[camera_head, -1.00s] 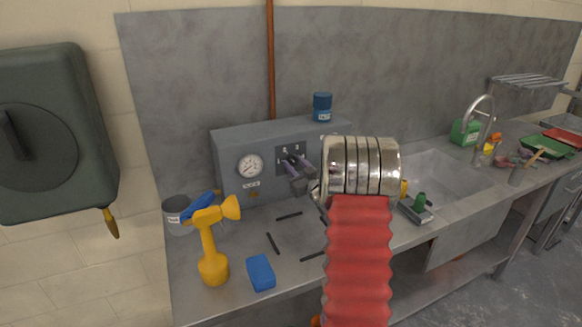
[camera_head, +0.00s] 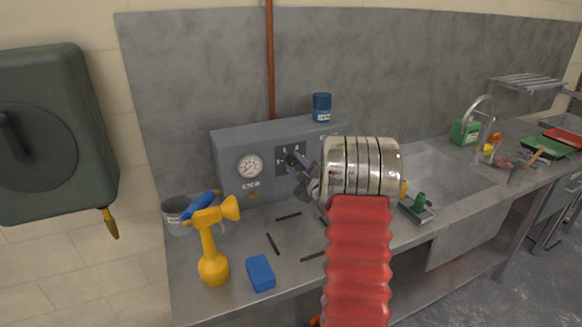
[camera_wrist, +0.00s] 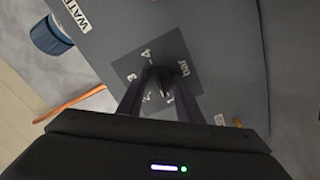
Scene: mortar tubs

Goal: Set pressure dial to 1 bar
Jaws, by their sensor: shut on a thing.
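The pressure dial sits on a dark square plate (camera_head: 283,167) on the front of the grey box (camera_head: 232,186). In the wrist view the plate (camera_wrist: 178,50) carries pale numbers and the word "bar". My gripper (camera_head: 293,160) is at the dial, its purple-grey fingers reaching in from the right. In the wrist view my gripper (camera_wrist: 160,76) is shut on the dark dial knob (camera_wrist: 162,88). The fingers cover much of the knob and some of the numbers, so its exact setting cannot be read.
A round white gauge (camera_head: 249,166) is left of the dial. A blue-lidded jar (camera_head: 322,107) stands on the box. The sink (camera_head: 445,178) is to the right.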

